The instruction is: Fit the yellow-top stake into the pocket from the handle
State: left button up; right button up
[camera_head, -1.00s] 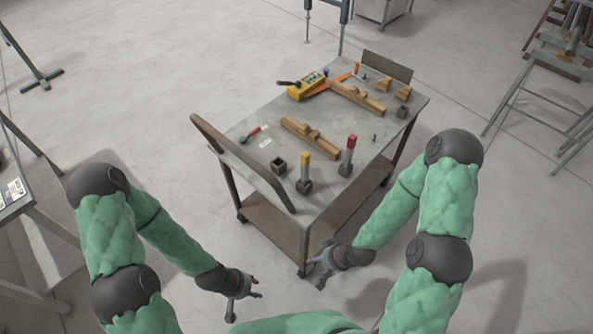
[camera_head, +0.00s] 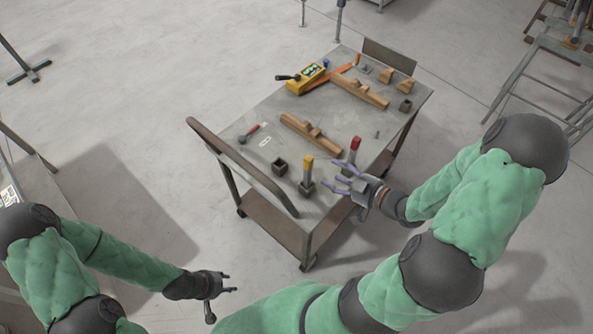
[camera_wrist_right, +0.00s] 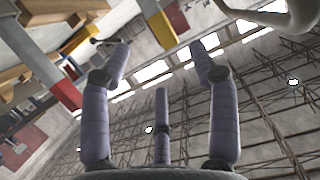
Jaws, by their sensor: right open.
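The yellow-top stake (camera_head: 308,170) stands upright in a dark square base near the cart's front edge; its yellow end also shows in the right wrist view (camera_wrist_right: 159,27). A dark, open-topped square pocket (camera_head: 280,166) sits left of it, closer to the cart handle (camera_head: 240,163). The red-top stake (camera_head: 352,152) stands to the right. My right gripper (camera_head: 340,178) is open and empty, its fingers pointing left toward the yellow-top stake, apart from it, and it partly hides the red-top stake's lower end. My left gripper (camera_head: 231,283) is open and empty, away from the cart at the lower left.
Wooden pieces (camera_head: 311,134), a red-handled tool (camera_head: 252,132) and a yellow box (camera_head: 307,79) lie on the cart top (camera_head: 330,110). Another dark pocket (camera_head: 405,105) sits at the far right. The top's middle is partly clear.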

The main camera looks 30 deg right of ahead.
aim_at(312, 163)
jog(key=b+x, duration=0.1)
jog(key=x, duration=0.3)
jog(key=shift+w+a, duration=0.15)
jog(key=shift+b+x, duration=1.15)
jog(key=shift+x, duration=1.5)
jog(key=shift+w+f, duration=0.1)
jog(key=shift+w, duration=0.45)
jog(key=shift+c, duration=0.3)
grip_shut()
